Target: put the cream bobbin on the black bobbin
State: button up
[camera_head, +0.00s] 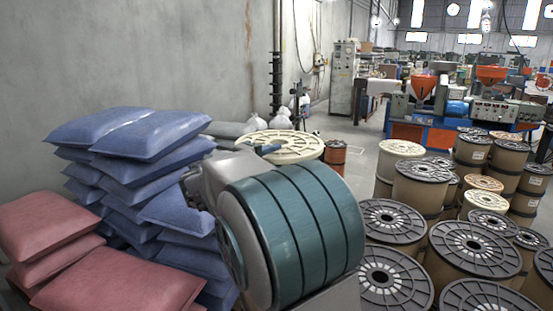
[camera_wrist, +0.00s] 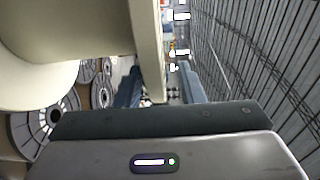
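The cream bobbin (camera_head: 292,140) is level, with its round spoked top flange showing behind my arm in the head view; its lower part is hidden. In the wrist view the cream bobbin (camera_wrist: 75,30) fills the upper left, very close. My gripper (camera_wrist: 160,88) has its fingers apart, with the cream flange edge reaching between them and a gap visible to the right finger. In the head view one fingertip of my gripper (camera_head: 266,149) shows at the near rim. Several black bobbins, such as this black bobbin (camera_head: 394,277), stand at the right; which is meant is unclear.
Blue sacks (camera_head: 150,140) and pink sacks (camera_head: 110,280) are piled at the left. Other light-topped drums (camera_head: 402,147) stand among the black ones. A small orange-brown drum (camera_head: 335,153) is just right of the cream bobbin. Open floor (camera_head: 350,135) lies behind it.

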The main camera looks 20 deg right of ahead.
jog(key=b+v, duration=0.1)
jog(key=v, duration=0.9)
jog(key=s+d+f+m+g+y, duration=0.2)
jog(key=s+f+m+g+y, duration=0.15)
jog(key=s+f+m, duration=0.5)
jog(key=s+d+f+m+g+y, duration=0.25)
jog(key=s+f+m+y, duration=0.3)
jog(key=m, duration=0.55)
jog(key=s+a+f+m+t+y, duration=0.1)
jog(key=s+a+f+m+y, duration=0.2)
jog(key=m, duration=0.7)
jog(key=s+a+f+m+t+y, duration=0.1)
jog(key=s+a+f+m+y, duration=0.2)
jog(key=s+m, duration=0.5)
jog(key=a+m+y, duration=0.1)
jog(key=a+m, duration=0.1)
jog(key=m, duration=0.1)
jog(key=shift+f, duration=0.25)
